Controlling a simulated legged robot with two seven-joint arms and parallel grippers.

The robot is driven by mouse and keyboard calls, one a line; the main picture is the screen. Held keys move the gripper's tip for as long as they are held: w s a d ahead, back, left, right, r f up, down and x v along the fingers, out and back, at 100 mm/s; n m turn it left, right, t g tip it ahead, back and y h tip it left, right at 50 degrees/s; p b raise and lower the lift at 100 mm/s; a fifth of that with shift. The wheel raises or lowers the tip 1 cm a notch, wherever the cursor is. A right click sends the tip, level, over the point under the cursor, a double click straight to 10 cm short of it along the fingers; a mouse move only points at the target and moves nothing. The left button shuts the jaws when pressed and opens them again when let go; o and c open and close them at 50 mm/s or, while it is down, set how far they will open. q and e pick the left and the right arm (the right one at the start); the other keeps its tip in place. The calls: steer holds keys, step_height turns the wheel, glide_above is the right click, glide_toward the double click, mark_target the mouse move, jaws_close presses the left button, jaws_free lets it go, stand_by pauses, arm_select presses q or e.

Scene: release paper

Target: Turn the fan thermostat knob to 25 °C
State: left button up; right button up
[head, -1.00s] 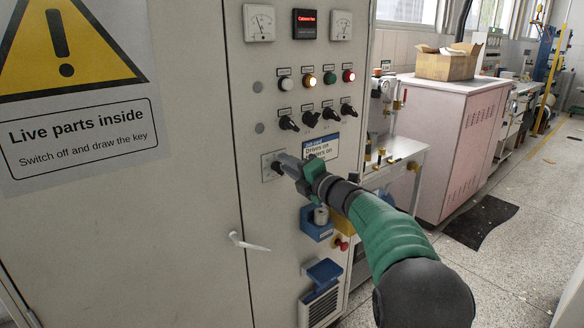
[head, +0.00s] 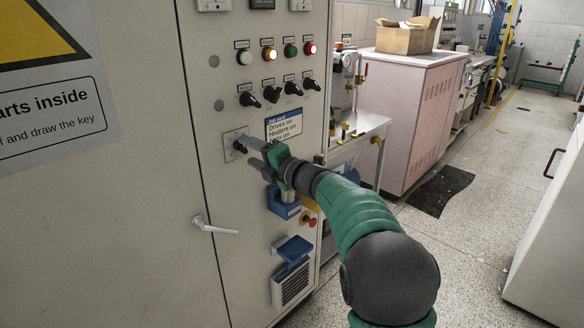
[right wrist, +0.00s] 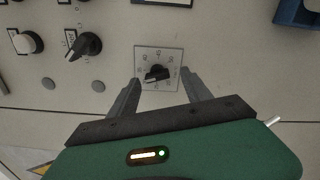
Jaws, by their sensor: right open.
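The thermostat knob (right wrist: 156,73) is a black dial knob on a square light plate with numbers around it. In the right wrist view it sits between my right gripper's two open fingers (right wrist: 157,95), slightly beyond their tips. The scale numbers are too small to read surely. In the head view the knob plate (head: 232,135) is on the grey cabinet, below and left of the job card (head: 284,125). My right gripper (head: 255,153) is open just right of and below it, apart from the knob as far as I can tell. My left gripper is not in view.
Several black selector switches (head: 271,93) and a row of lamps (head: 269,54) sit above. Blue sockets (head: 283,203) and a red button (head: 310,221) are below. The cabinet door handle (head: 213,227) sticks out lower left.

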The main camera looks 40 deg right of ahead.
steer(key=shift+s+d+f, duration=0.15)
steer(key=shift+d+f, duration=0.05)
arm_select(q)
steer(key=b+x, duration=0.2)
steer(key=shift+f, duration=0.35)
arm_select(e)
steer(key=s+d+r, duration=0.1)
steer(key=s, duration=1.6)
steer(key=shift+d, duration=0.25)
steer(key=shift+r, duration=0.1)
